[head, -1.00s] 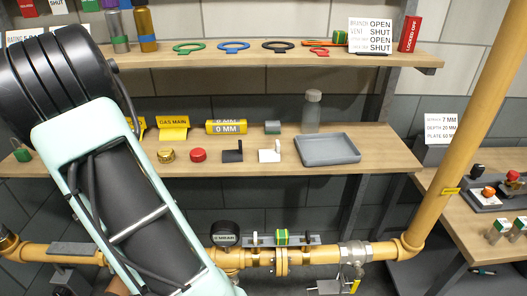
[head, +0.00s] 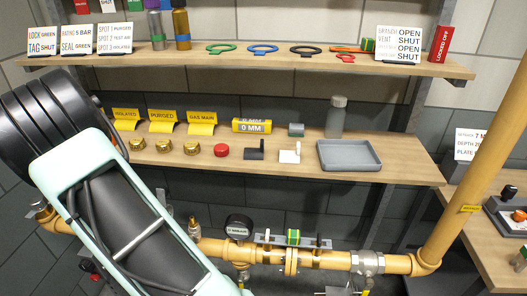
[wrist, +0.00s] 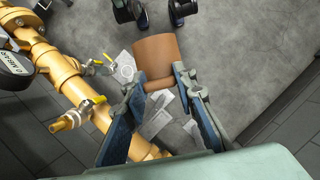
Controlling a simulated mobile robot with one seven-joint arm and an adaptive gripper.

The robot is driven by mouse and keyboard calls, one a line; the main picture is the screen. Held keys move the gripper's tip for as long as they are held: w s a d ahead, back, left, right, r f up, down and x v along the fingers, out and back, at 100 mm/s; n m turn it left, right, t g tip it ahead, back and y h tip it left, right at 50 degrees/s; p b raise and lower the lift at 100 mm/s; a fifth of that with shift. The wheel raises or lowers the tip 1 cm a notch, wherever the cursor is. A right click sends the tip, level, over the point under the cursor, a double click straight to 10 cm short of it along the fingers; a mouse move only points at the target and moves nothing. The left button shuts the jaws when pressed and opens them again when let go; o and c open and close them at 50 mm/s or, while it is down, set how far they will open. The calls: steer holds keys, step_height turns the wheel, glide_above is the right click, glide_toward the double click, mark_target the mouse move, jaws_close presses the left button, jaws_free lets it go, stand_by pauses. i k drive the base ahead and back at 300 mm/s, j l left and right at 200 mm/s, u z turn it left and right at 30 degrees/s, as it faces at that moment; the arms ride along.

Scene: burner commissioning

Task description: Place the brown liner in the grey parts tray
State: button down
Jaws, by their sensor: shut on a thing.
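The brown liner (wrist: 157,58) is a short, smooth cylinder. In the wrist view it sits at the fingertips of my gripper (wrist: 160,86), which is shut on its near end. The liner is held above the grey floor, clear of the shelf. The grey parts tray (head: 349,155) is a shallow, rimmed tray, empty, at the right end of the lower wooden shelf in the head view. My gripper and the liner are hidden in the head view, where only my arm shows at the lower left.
The upper shelf (head: 290,60) overhangs behind. Yellow pipework (head: 330,259) with a gauge (head: 239,226) runs below the lower shelf.

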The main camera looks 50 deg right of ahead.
mark_target(347, 157)
steer(key=k+z, duration=0.25)
steer(key=l+z, duration=0.1)
steer(key=z, duration=1.2)
